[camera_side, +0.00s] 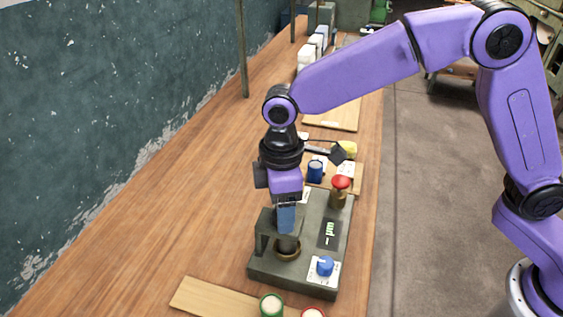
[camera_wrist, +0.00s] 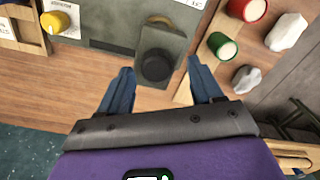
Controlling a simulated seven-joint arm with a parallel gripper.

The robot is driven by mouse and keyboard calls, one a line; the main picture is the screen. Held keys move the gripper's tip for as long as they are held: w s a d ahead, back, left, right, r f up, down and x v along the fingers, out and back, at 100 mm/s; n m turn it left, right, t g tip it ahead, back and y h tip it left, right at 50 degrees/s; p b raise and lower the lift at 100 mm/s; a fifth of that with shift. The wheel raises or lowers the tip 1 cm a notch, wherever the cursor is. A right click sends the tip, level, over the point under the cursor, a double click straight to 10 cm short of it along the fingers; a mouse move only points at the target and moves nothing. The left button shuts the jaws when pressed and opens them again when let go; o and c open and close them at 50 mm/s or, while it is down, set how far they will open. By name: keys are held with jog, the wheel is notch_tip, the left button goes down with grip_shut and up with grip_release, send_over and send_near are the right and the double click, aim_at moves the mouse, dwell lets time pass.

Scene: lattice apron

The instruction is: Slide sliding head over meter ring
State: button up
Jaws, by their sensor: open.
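The sliding head (camera_side: 265,225) looks like a dark grey-green bracket on the grey-green machine base (camera_side: 262,276). In the wrist view the head (camera_wrist: 165,42) carries a dark round knob (camera_wrist: 156,66). The meter ring (camera_side: 287,254) is a brass-brown ring on the base, with a dark cylinder standing at its middle; I cannot tell whether they touch. My gripper (camera_side: 286,222) points down just above and beside the head. In the wrist view its two blue fingers (camera_wrist: 163,88) are apart, with the knob ahead of the gap between them. Nothing is held.
A green cup (camera_side: 271,305) and a red cup (camera_side: 313,313) stand at the front. The bench (camera_side: 170,240) is clear at left.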

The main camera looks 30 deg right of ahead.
notch_tip(320, 180, up, 16)
dwell(0.4)
jog(key=shift+d, duration=0.1)
dwell(0.3)
jog(key=s+d+f, duration=0.4)
jog(key=s+d, duration=0.3)
jog(key=d, duration=0.2)
jog(key=s+d+f+m, duration=0.1)
jog(key=s+d+f, duration=0.3)
jog(key=s+d, duration=0.3)
jog(key=s+d+f, duration=0.4)
jog(key=s+d, duration=0.3)
jog(key=d, duration=0.4)
jog(key=shift+d+f+m, duration=0.15)
jog(key=shift+f+m, duration=0.15)
jog(key=shift+m, duration=0.1)
